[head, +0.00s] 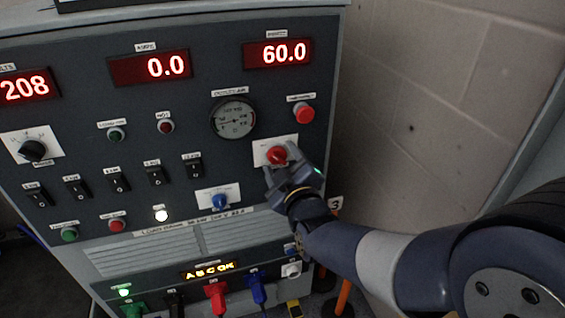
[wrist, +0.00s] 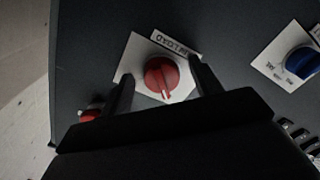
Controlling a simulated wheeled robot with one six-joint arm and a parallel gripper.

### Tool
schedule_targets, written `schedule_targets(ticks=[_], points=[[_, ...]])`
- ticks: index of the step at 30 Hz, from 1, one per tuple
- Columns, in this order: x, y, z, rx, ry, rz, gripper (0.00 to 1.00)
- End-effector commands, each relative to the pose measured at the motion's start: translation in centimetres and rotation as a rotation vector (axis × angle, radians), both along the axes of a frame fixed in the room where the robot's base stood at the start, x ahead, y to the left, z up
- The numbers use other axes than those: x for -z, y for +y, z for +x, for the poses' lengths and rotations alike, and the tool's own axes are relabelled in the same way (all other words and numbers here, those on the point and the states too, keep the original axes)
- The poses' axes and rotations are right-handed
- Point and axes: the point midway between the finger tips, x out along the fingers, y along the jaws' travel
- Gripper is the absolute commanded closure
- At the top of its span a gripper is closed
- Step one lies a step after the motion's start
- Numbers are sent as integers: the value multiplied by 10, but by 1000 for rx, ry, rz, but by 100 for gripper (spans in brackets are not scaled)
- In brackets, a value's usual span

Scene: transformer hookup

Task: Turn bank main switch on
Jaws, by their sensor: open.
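A red rotary switch (head: 277,155) sits on a white plate on the right side of the dark panel. My gripper (head: 279,172) is at this switch, coming from the lower right. In the wrist view the red switch (wrist: 161,76) lies between the two fingers of my open gripper (wrist: 164,86), with a gap visible on both sides. A label beside the plate is only partly readable. Whether the fingertips reach down around the knob is hard to tell.
A red push button (head: 303,113) is above the switch and a blue rotary switch (head: 219,202) is lower left. A round gauge (head: 234,118), black rockers (head: 118,181) and red displays (head: 276,53) share the panel. A block wall (head: 440,90) stands right. Plugs and cables (head: 215,294) are below.

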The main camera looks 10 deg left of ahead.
Motion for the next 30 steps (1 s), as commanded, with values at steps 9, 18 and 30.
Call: schedule_targets(ticks=[9, 18, 30], points=[[0, 0, 0, 0, 0, 0, 53], [0, 0, 0, 0, 0, 0, 78], [2, 0, -1, 0, 25, 44, 83]])
